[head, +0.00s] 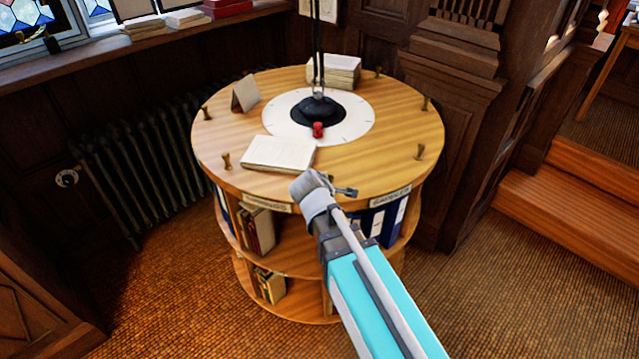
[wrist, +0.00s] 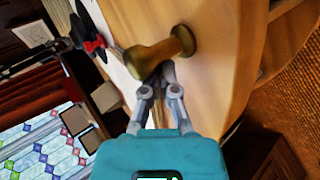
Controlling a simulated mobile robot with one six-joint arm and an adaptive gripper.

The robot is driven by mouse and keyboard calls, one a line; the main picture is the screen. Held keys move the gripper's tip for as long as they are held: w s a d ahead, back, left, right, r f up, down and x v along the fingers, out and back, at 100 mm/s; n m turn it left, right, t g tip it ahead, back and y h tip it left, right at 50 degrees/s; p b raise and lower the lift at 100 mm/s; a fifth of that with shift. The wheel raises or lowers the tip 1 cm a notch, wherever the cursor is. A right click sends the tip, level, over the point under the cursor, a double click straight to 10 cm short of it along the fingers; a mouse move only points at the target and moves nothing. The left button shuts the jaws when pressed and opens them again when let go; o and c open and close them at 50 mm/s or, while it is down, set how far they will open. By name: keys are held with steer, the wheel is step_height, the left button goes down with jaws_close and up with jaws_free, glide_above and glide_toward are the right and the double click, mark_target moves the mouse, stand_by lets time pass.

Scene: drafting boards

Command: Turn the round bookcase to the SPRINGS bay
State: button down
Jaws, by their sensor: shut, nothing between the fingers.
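The round bookcase (head: 370,160) stands in the middle of the head view, with a wooden top and open shelves below. Small brass pegs stand around its rim, such as one at the right (head: 420,151). Two bay labels show on the near edge: a left label (head: 266,204), seemingly ending in "RINGS", and a right label (head: 390,197) too small to read surely. My gripper (head: 345,190) is at the near rim, shut and empty. In the wrist view a brass peg (wrist: 160,52) is right at my fingertips (wrist: 165,70); I cannot tell whether they touch.
On the top are an open book (head: 279,154), a folded card (head: 246,94), a paper stack (head: 336,70) and a black centre hub (head: 318,109) with a red piece (head: 318,130). A radiator (head: 140,165) is at left, a wooden pillar (head: 450,100) and steps (head: 560,215) at right.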

steer(key=shift+d, duration=0.5)
steer(key=shift+n+y, duration=0.3)
steer(key=shift+n, duration=0.1)
steer(key=shift+w+d, duration=0.2)
steer(key=shift+d, duration=0.75)
steer(key=shift+w+d, duration=0.15)
steer(key=shift+d, duration=0.75)
steer(key=shift+w+d, duration=0.2)
steer(key=shift+d, duration=0.9)
steer(key=shift+r, duration=0.15)
steer(key=shift+s+a+r+p, duration=0.2)
steer(key=shift+a+r+p, duration=0.15)
steer(key=shift+a+p, duration=0.2)
step_height(320, 180, up, 8)
steer(key=p, duration=0.8)
